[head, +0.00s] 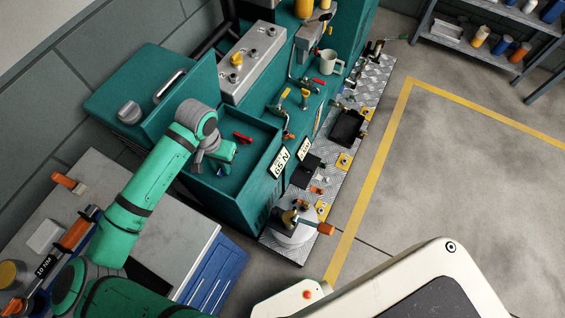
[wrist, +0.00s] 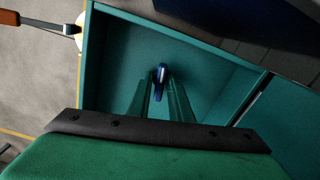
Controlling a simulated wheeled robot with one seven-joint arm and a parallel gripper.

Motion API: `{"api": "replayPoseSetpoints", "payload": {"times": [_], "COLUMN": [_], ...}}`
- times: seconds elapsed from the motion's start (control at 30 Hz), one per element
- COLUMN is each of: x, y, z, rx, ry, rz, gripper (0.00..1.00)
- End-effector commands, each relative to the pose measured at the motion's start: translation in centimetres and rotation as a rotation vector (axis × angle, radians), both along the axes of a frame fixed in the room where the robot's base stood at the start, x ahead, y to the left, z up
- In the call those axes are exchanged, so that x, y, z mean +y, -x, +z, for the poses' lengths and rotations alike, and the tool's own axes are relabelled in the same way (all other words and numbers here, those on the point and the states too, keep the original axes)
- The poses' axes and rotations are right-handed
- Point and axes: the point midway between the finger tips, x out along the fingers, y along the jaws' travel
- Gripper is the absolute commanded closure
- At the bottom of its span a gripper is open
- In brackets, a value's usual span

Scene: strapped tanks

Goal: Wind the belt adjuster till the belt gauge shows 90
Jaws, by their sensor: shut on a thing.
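My gripper (head: 226,154) reaches down into an open teal bin (head: 262,158). In the wrist view its fingers (wrist: 160,85) are closed on a small dark blue piece (wrist: 161,72), which sticks out past the fingertips. The piece's full shape is hidden. I cannot tell which part is the belt adjuster. A grey round base with a brass hub and an orange-handled crank (head: 325,228) stands on the plate at the lower middle. A sign reading 65 N (head: 280,162) is on the bin's front. No gauge reading 90 is legible.
A red-handled item (head: 242,137) lies in the bin. A teal lid-topped cabinet (head: 150,95) stands behind left, and a grey worktop with tools lies at lower left. A metal tread plate (head: 372,82) with clutter runs along the right.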

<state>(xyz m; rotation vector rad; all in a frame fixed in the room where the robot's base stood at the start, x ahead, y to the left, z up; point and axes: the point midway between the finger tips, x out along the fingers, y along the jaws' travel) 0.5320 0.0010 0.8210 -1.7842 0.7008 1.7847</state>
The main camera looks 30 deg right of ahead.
Motion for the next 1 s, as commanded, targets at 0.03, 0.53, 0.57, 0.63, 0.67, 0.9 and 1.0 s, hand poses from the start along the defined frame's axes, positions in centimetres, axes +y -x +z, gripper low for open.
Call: {"api": "replayPoseSetpoints", "payload": {"times": [0.03, 0.53, 0.57, 0.63, 0.67, 0.9, 1.0], "x": [0.06, 0.11, 0.12, 0.14, 0.13, 0.08, 0.07], "y": [-0.05, -0.07, -0.07, -0.10, -0.12, -0.07, -0.08], "z": [0.06, 0.09, 0.09, 0.11, 0.12, 0.08, 0.08], "rx": [-0.002, -0.002, -0.002, -0.003, -0.003, -0.002, -0.001], "ry": [-0.001, -0.002, -0.004, -0.004, -0.004, -0.002, -0.001], "rz": [0.001, -0.074, -0.106, -0.192, -0.228, -0.412, -0.422], "gripper": [1.00, 1.00, 1.00, 1.00, 1.00, 1.00, 1.00]}}
